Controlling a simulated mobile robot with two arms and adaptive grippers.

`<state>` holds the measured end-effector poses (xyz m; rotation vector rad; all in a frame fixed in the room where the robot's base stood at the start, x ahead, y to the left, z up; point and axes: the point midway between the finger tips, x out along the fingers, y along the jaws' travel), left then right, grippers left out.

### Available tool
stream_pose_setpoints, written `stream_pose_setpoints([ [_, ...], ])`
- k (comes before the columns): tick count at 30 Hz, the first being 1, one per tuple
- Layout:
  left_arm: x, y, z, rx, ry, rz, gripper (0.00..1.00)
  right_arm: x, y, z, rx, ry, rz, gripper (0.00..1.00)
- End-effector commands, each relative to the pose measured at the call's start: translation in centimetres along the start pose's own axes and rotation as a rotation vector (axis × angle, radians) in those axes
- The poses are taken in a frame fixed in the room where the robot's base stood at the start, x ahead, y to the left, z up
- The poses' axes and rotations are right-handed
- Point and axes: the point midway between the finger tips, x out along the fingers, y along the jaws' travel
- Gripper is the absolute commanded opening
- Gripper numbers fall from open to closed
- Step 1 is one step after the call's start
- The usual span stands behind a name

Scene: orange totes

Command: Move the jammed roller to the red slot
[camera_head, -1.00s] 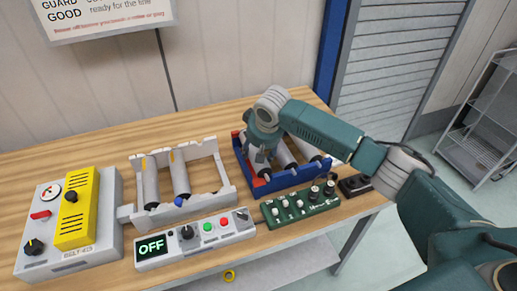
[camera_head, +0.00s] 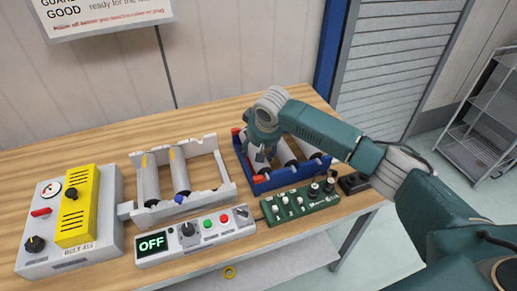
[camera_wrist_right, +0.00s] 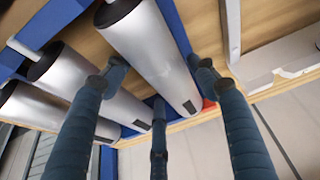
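A blue tray (camera_head: 290,179) with red end pieces (camera_head: 260,180) at its left stands on the table and holds several grey rollers. My right gripper (camera_head: 261,157) is over the left part of this tray in the head view. In the right wrist view, the fingers of my right gripper (camera_wrist_right: 162,72) straddle a silver roller (camera_wrist_right: 150,50), with a gap showing at the right finger. One end of this roller lies near a red piece (camera_wrist_right: 208,103). Whether it is fully seated is hidden. A white frame (camera_head: 222,190) holds two rollers with yellow marks (camera_head: 150,183). My left gripper is out of view.
A control box with a yellow cover (camera_head: 77,207) stands at the left. A panel reading OFF (camera_head: 205,235) and a green knob board (camera_head: 297,205) lie along the front edge. Bare table (camera_head: 70,150) shows behind. A wire shelf (camera_head: 487,120) stands at right.

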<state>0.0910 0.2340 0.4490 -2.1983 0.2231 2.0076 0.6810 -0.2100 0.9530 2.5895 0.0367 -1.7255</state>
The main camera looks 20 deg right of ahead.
Motion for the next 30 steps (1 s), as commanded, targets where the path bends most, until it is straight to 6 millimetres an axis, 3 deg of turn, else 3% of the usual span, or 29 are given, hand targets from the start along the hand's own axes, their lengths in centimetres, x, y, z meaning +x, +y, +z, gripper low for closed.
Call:
stream_pose_setpoints([
  [2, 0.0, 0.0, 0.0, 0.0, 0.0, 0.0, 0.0, -0.1, 0.0, -0.1, 0.0, 0.002, -0.001, 0.76],
  [14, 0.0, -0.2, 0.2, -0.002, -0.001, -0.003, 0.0, -0.7, 0.0, 0.0, 0.0, -0.001, 0.0, 0.76],
  [30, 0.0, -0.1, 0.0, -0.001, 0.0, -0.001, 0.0, -10.8, -0.1, -0.1, -0.001, 0.002, -0.001, 0.76],
])
